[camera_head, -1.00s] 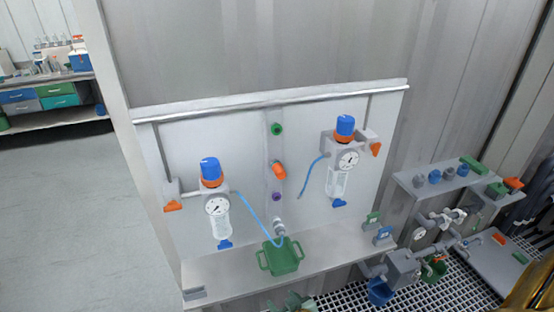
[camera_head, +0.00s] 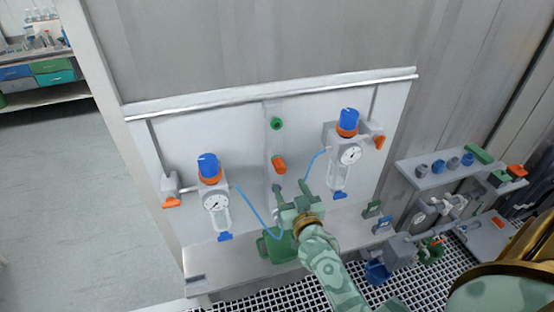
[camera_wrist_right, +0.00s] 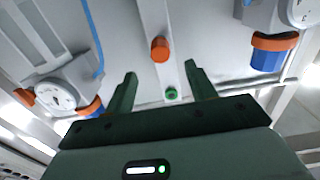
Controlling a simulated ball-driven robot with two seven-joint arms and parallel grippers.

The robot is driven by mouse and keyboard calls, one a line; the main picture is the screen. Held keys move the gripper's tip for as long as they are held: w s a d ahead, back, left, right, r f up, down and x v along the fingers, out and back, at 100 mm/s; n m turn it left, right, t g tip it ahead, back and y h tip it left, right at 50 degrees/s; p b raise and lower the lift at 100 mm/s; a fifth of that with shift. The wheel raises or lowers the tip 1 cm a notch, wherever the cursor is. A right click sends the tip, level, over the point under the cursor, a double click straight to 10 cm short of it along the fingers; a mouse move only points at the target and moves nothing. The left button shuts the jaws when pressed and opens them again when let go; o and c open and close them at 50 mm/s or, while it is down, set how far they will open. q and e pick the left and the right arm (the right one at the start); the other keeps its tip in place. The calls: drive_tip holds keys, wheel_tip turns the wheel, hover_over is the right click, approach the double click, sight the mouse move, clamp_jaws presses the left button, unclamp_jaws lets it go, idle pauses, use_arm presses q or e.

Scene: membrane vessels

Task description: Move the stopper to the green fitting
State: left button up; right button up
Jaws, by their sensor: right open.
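An orange stopper (camera_head: 279,164) sticks out of the middle of the upright strip on the wall panel. The green fitting (camera_head: 276,123) is a small round port above it on the same strip. My right gripper (camera_head: 290,187) is open and empty, below and in front of the stopper, its fingers pointing up. In the right wrist view the stopper (camera_wrist_right: 160,49) and the green fitting (camera_wrist_right: 171,94) show beyond and between the open fingers (camera_wrist_right: 160,75). The purple port lower on the strip is hidden behind my gripper. My left gripper is not in view.
Regulators with gauges and blue knobs stand left (camera_head: 209,185) and right (camera_head: 346,150) of the strip. A blue hose (camera_head: 258,215) hangs from the left one.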

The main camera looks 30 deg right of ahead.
sight(282, 171)
drive_tip(key=b+x, duration=0.3)
drive_tip(key=x, duration=0.4)
drive_tip(key=shift+x, duration=1)
drive_tip(key=shift+a, duration=0.1)
idle(0.9)
clamp_jaws()
